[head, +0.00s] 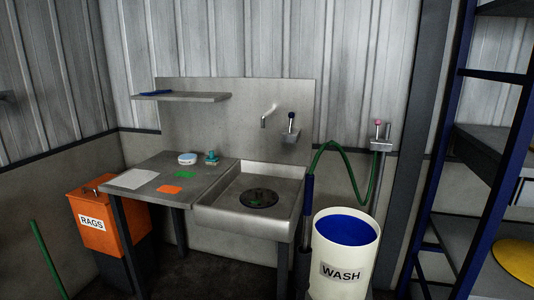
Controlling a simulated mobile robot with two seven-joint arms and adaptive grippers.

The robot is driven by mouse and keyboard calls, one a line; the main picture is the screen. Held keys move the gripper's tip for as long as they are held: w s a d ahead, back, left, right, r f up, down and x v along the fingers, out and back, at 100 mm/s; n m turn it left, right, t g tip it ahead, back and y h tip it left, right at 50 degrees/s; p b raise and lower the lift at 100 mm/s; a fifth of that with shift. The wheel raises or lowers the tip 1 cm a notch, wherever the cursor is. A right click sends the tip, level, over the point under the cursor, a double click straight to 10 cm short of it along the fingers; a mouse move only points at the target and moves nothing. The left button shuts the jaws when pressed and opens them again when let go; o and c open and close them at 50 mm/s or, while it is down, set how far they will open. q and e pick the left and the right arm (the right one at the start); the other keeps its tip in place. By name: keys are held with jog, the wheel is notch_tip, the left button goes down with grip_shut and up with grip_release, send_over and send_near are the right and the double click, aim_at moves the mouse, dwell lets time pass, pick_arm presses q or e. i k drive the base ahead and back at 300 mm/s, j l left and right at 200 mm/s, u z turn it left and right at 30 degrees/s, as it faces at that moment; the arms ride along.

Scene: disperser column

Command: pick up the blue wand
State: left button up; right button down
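A dark blue upright wand (309,196) stands between the steel sink and the white WASH bin. A green hose (346,151) loops from its top over to a tap post (379,146) on the right. Its lower part runs down into a dark area beside the bin, and I cannot tell what holds it. A small flat blue item (149,93) lies on the wall shelf; its exact shape is too small to tell. Neither of my grippers is in view.
The steel sink (218,211) and side table (126,181) stand against the wall. The WASH bin (351,287) stands close right of the wand. An orange RAGS bin (81,205) is at left, a blue-framed rack (498,185) at right.

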aim_at(309, 184)
jog(key=i+j+z, duration=0.3)
jog(key=i+j, duration=0.45)
jog(key=j, duration=0.1)
